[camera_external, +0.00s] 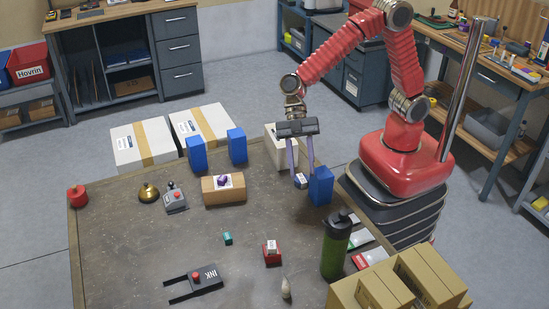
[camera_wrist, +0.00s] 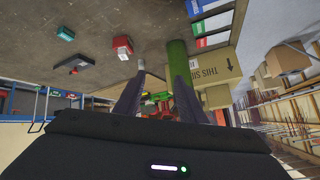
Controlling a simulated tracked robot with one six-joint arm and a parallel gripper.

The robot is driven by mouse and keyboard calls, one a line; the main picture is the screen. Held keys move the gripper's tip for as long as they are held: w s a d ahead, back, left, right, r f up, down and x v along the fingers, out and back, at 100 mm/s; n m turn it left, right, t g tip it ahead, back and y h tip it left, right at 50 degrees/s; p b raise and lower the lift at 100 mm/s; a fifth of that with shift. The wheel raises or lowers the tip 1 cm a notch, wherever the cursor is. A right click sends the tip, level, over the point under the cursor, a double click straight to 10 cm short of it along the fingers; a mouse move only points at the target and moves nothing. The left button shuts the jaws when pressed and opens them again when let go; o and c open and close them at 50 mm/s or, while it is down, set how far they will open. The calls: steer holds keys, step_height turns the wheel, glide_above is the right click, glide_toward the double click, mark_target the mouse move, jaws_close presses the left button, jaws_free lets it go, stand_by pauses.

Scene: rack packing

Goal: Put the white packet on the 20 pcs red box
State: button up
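A small red box (camera_external: 272,259) stands near the middle front of the table, and it also shows in the wrist view (camera_wrist: 121,42). The "20 pcs" print cannot be read either. My gripper (camera_external: 302,171) is above the table's back right part, apart from the red box. Its two fingers are spread, with nothing visible between them in the wrist view (camera_wrist: 166,68).
A small white-and-dark item (camera_external: 300,181) shows just below the fingertips, beside a blue box (camera_external: 320,186). A green bottle (camera_external: 335,248) and cardboard cartons (camera_external: 428,280) stand at the front right. A teal box (camera_external: 228,238) lies left of the red box, with bare table between.

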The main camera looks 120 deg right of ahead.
steer(key=s+d+r+m+t+h, duration=0.1)
steer(key=s+d+r+m+h, duration=0.1)
steer(key=s, duration=0.7)
steer(key=s+d+r+m+h, duration=0.3)
steer(key=s+d+m+h, duration=0.1)
steer(key=s+d, duration=0.3)
steer(key=s+d+r+m+t+h, duration=0.1)
steer(key=s+d+r+m+h, duration=0.2)
steer(key=s, duration=0.7)
steer(key=shift+s+d+r+m+t, duration=0.2)
steer(key=shift+s+d+m+t, duration=0.15)
steer(key=shift+d+m, duration=0.6)
steer(key=shift+o, duration=0.7)
